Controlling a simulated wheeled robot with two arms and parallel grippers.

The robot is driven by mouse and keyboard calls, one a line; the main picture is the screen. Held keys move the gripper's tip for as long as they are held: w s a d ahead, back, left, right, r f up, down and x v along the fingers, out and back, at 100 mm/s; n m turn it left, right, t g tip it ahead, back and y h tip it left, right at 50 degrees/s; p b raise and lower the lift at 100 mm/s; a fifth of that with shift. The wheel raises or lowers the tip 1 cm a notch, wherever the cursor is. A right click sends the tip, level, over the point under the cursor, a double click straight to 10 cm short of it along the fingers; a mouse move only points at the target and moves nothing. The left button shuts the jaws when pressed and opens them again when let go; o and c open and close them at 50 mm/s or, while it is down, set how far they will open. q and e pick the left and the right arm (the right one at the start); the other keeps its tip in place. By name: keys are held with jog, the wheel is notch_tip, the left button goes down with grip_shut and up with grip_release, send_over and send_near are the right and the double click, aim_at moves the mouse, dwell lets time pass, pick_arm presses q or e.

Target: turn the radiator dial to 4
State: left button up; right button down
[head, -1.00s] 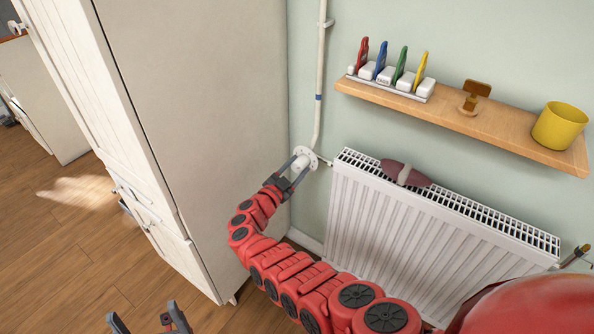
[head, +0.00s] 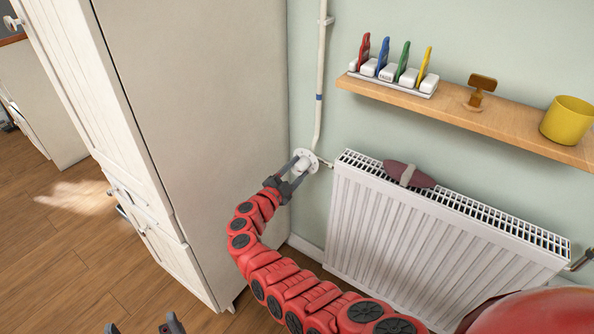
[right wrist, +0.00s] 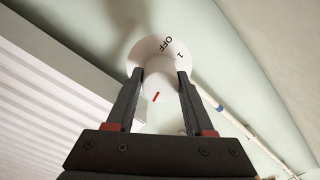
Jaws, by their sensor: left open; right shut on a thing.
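The radiator dial (head: 303,163) is a white knob on a round white plate, at the foot of the wall pipe left of the radiator (head: 400,230). My right gripper (head: 294,172) is shut on the knob. In the right wrist view the two fingers of my right gripper (right wrist: 160,76) hold the sides of the dial (right wrist: 161,88). A short red mark slants across the knob's front. "OFF" and "1" show on the plate behind; the other numbers are hidden, and I cannot tell which one the mark meets. My left gripper (head: 145,328) is open and empty, low at the bottom edge.
A tall white cabinet (head: 190,130) stands close left of the dial. A wooden shelf (head: 510,120) above the radiator bears a rack of coloured-handled items (head: 395,80), a brown stand (head: 480,92) and a yellow pot (head: 567,120). A maroon object (head: 422,180) lies on the radiator top.

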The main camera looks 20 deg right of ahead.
jog(key=shift+c, duration=1.4)
grip_release()
jog(key=p+v, duration=0.1)
jog(key=v, duration=1.6)
jog(key=shift+s, duration=0.2)
jog(key=shift+a, duration=0.1)
